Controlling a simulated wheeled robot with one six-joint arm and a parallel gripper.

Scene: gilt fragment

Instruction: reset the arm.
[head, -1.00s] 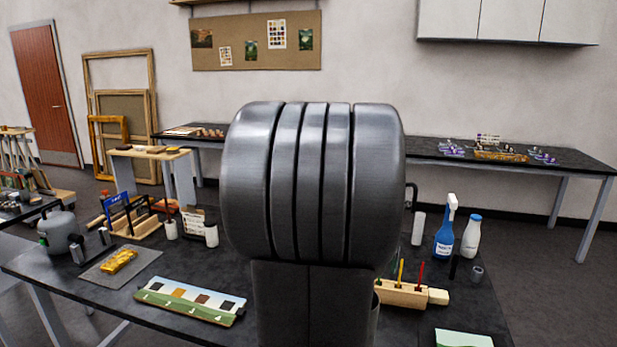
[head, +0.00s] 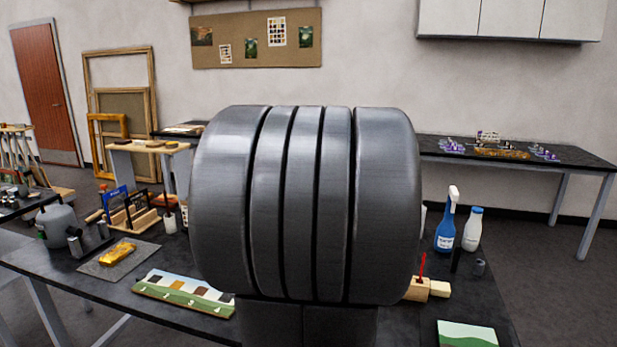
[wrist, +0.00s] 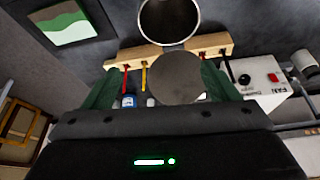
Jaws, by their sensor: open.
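My gripper (wrist: 161,84) shows in the wrist view as two dark green fingers spread wide apart. It is open. A round dark grey disc shape (wrist: 178,78) appears between the fingers; I cannot tell what it is or whether it touches them. In the head view my large grey arm link fills the middle and hides the gripper and part of the bench (head: 100,283).
A wooden tool block (wrist: 140,54) with red and yellow handles lies beyond the fingers, beside an open metal cup (wrist: 168,20). A blue spray bottle (head: 446,225) and white bottle (head: 472,230) stand right of my arm. A landscape panel (head: 185,293) lies left.

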